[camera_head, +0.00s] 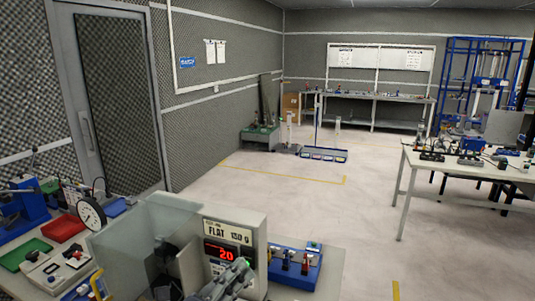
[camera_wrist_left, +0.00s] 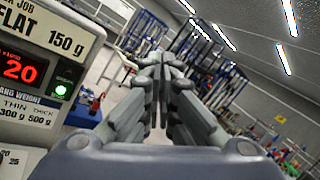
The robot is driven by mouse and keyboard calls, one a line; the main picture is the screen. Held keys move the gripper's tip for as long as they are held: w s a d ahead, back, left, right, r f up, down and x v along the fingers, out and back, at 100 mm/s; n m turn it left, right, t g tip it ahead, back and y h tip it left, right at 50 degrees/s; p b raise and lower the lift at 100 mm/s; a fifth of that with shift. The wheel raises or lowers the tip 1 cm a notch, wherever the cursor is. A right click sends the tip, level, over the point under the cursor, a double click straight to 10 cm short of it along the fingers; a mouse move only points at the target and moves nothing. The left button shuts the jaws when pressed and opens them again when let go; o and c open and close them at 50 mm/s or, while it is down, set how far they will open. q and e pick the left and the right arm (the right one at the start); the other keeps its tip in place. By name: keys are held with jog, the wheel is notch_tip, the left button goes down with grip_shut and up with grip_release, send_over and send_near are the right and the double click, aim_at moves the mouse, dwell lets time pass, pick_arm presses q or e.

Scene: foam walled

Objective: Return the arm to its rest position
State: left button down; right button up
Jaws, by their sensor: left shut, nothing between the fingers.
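My left gripper (camera_head: 232,280) shows at the bottom edge of the head view, in front of the lower part of a grey machine panel (camera_head: 236,229). In the left wrist view the left gripper (camera_wrist_left: 161,65) points away from the camera, its grey fingers together with nothing between them. The panel reads "FLAT 150 g" and has a red lit display (camera_head: 220,251); it stands close on the left in the wrist view. Most of the left arm is out of the head view. My right gripper is not in view.
A clear guard (camera_head: 138,240) stands left of the panel, and a blue fixture (camera_head: 295,265) right of it. A dial gauge (camera_head: 91,214), red tray (camera_head: 62,228) and green tray (camera_head: 25,254) lie on the left bench. A white table (camera_head: 420,162) stands at right; the middle floor is open.

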pick_arm(q)
jog(key=a+f+n+t+y, duration=0.2)
jog(key=a+n+t+y, duration=0.2)
jog(key=a+n+y, duration=1.05)
jog(key=s+a+f+n+g+y, duration=0.25)
jog(key=s+f+n+g, duration=0.4)
jog(key=f+n, duration=0.6)
jog(key=s+d+f+n+g+h, duration=0.15)
jog(key=s+f+n+g, duration=0.4)
jog(key=s, duration=0.55)
jog(key=s+d+f+n+g+h, duration=0.15)
jog(key=s+f+n+g, duration=0.35)
jog(key=s, duration=0.5)
notch_tip(320, 180, down, 29)
jog(key=s+m+b, duration=0.1)
jog(key=m+b, duration=0.1)
jog(key=b, duration=0.2)
jog(key=s+a+f+g+b, duration=0.1)
jog(key=s+a+f+b, duration=0.2)
jog(key=s+f, duration=1.4)
notch_tip(320, 180, down, 4)
jog(key=shift+s+a+f+h, duration=0.25)
jog(key=shift+s+a+h, duration=0.05)
jog(key=shift+s, duration=0.1)
